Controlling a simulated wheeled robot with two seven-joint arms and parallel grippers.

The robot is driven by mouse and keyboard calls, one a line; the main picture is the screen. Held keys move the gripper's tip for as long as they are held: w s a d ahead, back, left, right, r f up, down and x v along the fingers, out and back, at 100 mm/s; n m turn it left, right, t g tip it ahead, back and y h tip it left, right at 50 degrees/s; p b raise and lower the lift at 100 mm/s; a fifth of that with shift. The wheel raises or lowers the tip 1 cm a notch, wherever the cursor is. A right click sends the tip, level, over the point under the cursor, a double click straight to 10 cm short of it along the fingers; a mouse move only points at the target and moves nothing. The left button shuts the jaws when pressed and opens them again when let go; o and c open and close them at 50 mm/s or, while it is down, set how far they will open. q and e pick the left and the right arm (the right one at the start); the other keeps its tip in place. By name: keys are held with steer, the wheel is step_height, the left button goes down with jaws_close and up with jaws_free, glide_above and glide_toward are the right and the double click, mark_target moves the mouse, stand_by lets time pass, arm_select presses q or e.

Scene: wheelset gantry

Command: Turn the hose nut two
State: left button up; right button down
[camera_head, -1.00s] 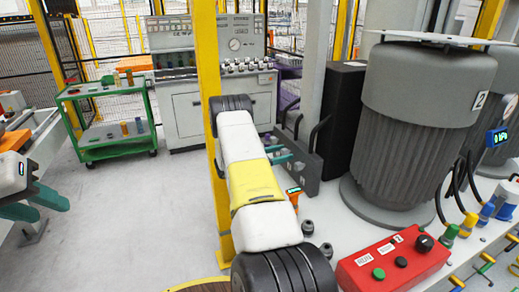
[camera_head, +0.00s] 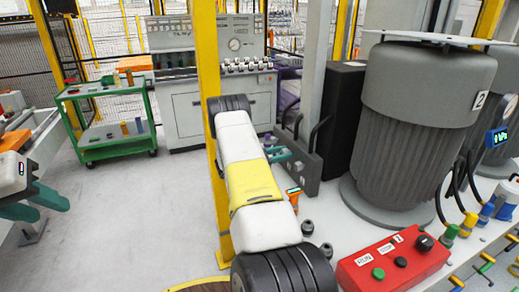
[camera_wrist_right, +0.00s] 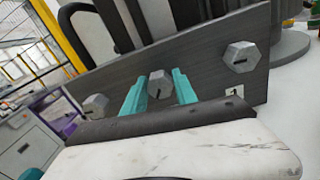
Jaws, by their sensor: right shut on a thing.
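Three grey hex nuts with dark marks sit in a row on a dark grey plate (camera_wrist_right: 205,65) in the right wrist view: a left nut (camera_wrist_right: 95,106), a middle nut (camera_wrist_right: 159,84) and a right nut (camera_wrist_right: 240,57). My right gripper (camera_wrist_right: 160,90) has its two teal fingers on either side of the middle nut and is shut on it. In the head view my right gripper (camera_head: 279,154) reaches the plate (camera_head: 306,160), with the nuts hardly visible. My left gripper (camera_head: 36,204) is at the far left, empty, its teal fingers apart.
A large grey ribbed motor (camera_head: 420,130) stands right of the plate, with a black box (camera_head: 342,115) beside it. A red button box (camera_head: 392,262) lies on the white surface in front. A yellow post (camera_head: 209,70) stands left of my right arm. A green cart (camera_head: 110,120) stands further back.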

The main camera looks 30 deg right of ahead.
steer(key=m, duration=0.5)
steer(key=shift+m, duration=0.4)
steer(key=m, duration=0.6)
steer(key=shift+m, duration=0.3)
steer(key=c, duration=1)
jaws_free()
steer(key=shift+o, duration=0.2)
steer(key=a, duration=0.7)
steer(key=shift+w+a+f, duration=0.15)
steer(key=shift+w+a, duration=0.2)
